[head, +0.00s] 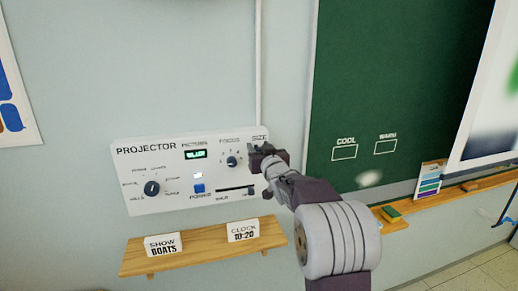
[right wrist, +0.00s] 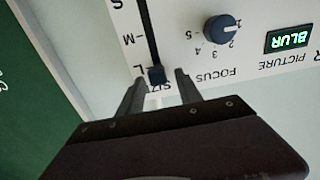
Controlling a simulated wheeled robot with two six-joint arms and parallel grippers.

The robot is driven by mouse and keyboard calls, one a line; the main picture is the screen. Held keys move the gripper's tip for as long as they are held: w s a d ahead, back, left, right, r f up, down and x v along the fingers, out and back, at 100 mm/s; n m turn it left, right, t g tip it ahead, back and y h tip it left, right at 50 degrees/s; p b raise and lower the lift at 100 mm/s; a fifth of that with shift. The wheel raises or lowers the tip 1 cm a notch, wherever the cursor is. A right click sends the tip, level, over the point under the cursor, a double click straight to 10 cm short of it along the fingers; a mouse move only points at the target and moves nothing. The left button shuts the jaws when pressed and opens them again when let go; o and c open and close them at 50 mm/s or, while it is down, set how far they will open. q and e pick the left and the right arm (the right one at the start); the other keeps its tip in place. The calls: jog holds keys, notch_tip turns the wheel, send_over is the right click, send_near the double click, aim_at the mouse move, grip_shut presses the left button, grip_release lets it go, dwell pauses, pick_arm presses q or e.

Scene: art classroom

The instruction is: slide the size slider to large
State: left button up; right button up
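The white projector panel (head: 160,195) is on the wall, with its SIZE label (head: 259,138) at the top right. In the right wrist view, seen upside down, the size slider's dark track (right wrist: 149,30) runs past the marks S, M and L. Its dark knob (right wrist: 157,75) sits beside the L mark, at the end by the SIZE label. My right gripper (head: 262,150) is at the panel's upper right and hides the slider in the head view. Its fingers (right wrist: 158,88) are apart, one on each side of the knob, with gaps visible. My left gripper is out of view.
The panel also has a focus dial (right wrist: 221,28), a lit display reading BLUR (right wrist: 289,39), a picture dial (head: 152,188), a blue button (head: 199,188) and a horizontal slot (head: 236,190). A wooden shelf (head: 200,256) with two signs is below. A green chalkboard (head: 400,80) is right.

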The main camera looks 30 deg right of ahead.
jog(key=shift+s+f, duration=0.1)
jog(key=shift+s, duration=0.15)
jog(key=b+v, duration=0.3)
jog(key=v, duration=0.5)
jog(key=shift+s, duration=0.3)
jog(key=shift+w, duration=0.1)
